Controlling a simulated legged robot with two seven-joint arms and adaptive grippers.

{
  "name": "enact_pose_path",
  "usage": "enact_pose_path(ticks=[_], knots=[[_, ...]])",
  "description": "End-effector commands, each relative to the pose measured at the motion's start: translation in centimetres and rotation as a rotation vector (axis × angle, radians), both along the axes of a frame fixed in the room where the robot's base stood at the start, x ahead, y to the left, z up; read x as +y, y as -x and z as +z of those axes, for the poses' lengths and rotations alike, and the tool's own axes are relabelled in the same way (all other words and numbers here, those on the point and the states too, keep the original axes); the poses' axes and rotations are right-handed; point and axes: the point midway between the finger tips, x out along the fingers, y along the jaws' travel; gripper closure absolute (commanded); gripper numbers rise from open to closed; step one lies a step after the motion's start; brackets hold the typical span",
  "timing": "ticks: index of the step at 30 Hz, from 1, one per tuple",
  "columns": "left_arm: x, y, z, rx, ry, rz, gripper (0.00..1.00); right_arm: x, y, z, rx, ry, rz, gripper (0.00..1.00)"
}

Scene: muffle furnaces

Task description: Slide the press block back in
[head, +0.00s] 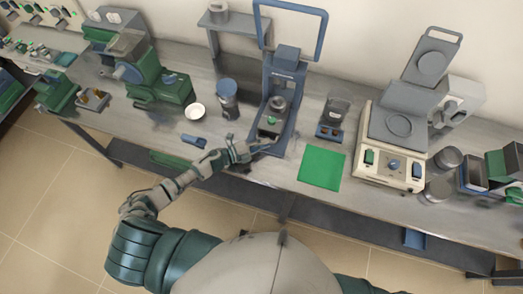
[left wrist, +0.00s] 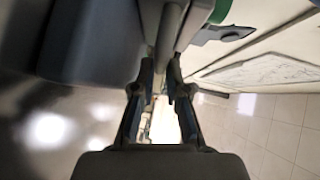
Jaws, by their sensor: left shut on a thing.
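The blue press (head: 283,75) stands on the bench in the middle of the head view, with a tall loop-shaped frame above it. The press block (head: 270,122), dark with a green spot, is low in the press, near its front. My left gripper (head: 262,146) reaches in from the left at the front of the press. In the left wrist view my left gripper (left wrist: 165,82) has its fingers closed on a narrow grey rod-like part (left wrist: 168,35). How this part joins the block is hard to tell. My right gripper is not in view.
A beige heating unit (head: 388,170) stands farther right. The bench's front edge runs below my left forearm.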

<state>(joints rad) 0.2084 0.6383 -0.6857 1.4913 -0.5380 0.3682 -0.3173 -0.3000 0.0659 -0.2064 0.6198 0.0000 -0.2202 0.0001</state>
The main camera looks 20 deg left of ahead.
Motion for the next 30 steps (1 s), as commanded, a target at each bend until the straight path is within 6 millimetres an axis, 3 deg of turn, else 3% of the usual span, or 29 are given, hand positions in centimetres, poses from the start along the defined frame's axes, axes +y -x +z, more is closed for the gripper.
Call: enact_pose_path(ticks=[1, 8, 9, 10, 14, 20, 30], knots=[[0.9, -0.4, -0.5, 0.008, -0.014, 0.018, 1.0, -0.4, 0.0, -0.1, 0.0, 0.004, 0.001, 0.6], [1.2, -0.4, -0.6, 0.01, -0.014, 0.021, 1.0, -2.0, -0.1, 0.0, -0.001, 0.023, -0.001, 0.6], [1.2, -0.4, -0.6, 0.01, -0.014, 0.021, 0.79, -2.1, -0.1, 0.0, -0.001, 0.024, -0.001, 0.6], [1.2, -0.4, -0.6, 0.009, -0.013, 0.02, 0.76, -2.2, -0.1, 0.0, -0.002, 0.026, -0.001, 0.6], [1.1, -0.4, -0.5, 0.007, -0.01, 0.018, 0.76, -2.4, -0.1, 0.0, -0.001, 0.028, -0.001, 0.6], [1.3, 0.1, -0.3, 0.007, -0.012, 0.016, 0.76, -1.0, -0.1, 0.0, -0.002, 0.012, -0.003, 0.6], [6.3, 4.8, 0.5, 0.01, -0.015, 0.017, 0.76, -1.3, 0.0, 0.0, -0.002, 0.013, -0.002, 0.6]])
